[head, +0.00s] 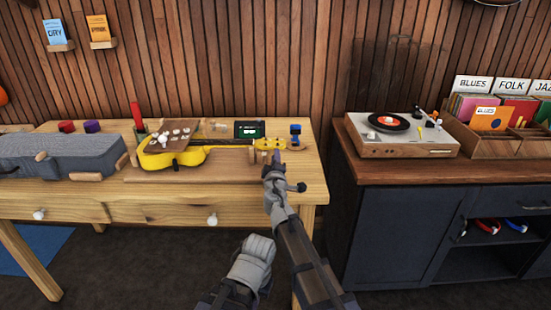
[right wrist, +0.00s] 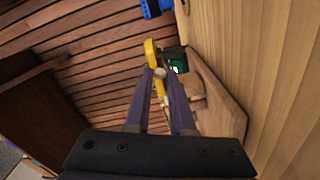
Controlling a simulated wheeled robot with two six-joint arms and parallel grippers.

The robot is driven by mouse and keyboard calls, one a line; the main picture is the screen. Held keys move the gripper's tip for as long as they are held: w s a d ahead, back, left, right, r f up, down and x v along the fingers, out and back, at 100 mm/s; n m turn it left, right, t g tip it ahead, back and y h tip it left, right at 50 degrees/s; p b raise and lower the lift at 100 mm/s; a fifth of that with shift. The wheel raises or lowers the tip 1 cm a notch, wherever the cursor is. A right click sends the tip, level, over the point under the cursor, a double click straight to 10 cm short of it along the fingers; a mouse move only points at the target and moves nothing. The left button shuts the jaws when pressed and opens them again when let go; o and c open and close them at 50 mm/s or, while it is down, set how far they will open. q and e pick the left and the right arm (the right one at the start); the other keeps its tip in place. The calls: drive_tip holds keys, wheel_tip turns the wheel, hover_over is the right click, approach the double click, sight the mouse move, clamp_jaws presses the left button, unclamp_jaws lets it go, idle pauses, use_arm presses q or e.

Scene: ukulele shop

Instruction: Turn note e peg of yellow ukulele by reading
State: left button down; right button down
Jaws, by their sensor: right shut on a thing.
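The yellow ukulele (head: 182,159) lies on the wooden workbench in the head view, its neck pointing right. Its yellow headstock (head: 268,144) is near the bench's right end and also shows in the right wrist view (right wrist: 150,53). My right gripper (head: 271,168) is at the near side of the headstock. In the right wrist view its fingertips (right wrist: 160,77) are closed on a small pale peg (right wrist: 160,72) at the headstock's edge. The peg's letter cannot be read. A dark tuner with a lit green screen (head: 249,130) stands behind the neck; its reading is too small.
A grey instrument case (head: 60,155) lies at the bench's left. A small blue item (head: 295,129) stands right of the headstock. A turntable (head: 400,135) and record crates (head: 490,140) sit on the dark cabinet at right. The bench front (head: 230,185) is mostly clear.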

idle(0.4)
drive_tip(key=c, duration=1)
unclamp_jaws()
drive_tip(key=shift+c, duration=0.2)
drive_tip(key=shift+s, duration=0.15)
